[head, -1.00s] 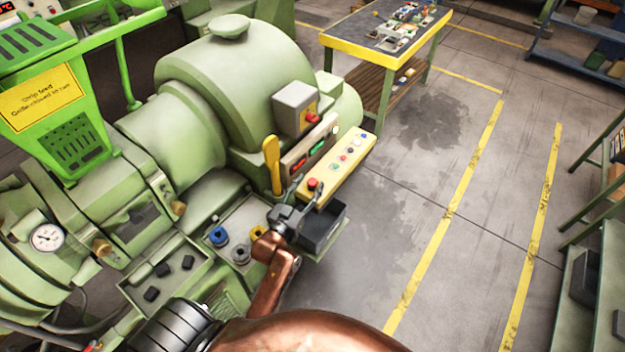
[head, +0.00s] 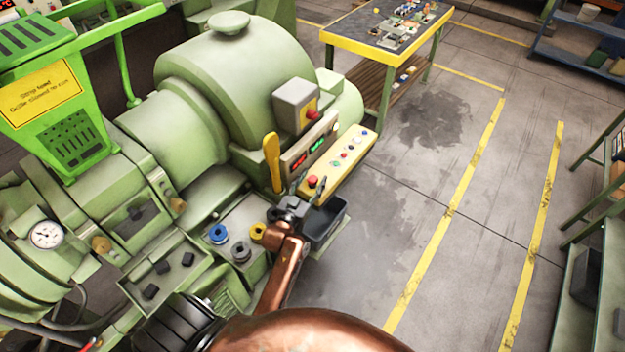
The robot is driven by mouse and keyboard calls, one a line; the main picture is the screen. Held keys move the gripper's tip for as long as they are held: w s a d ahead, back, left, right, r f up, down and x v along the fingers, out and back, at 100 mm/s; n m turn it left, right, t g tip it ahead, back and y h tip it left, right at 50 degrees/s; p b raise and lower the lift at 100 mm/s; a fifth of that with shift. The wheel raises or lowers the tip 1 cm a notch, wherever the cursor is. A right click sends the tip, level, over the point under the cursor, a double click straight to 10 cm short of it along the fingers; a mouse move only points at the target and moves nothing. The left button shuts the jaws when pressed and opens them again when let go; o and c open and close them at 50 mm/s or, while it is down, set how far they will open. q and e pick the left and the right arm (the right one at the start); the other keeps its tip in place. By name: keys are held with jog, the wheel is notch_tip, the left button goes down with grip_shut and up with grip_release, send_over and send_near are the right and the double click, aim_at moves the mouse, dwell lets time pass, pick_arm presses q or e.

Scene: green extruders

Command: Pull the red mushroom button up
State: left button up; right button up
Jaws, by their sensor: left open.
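The red mushroom button (head: 312,181) sits at the near end of the pale yellow control panel (head: 350,151) on the green machine. My left gripper (head: 307,185) is open, its two fingers pointing up toward the button, one at its left and one at its right. Whether a finger touches the button cannot be told. My right gripper is not in view.
Blue, grey and yellow rings (head: 219,234) rest on a tray at left.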

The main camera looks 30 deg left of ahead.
pick_arm(q)
jog(key=shift+c, duration=0.5)
grip_shut()
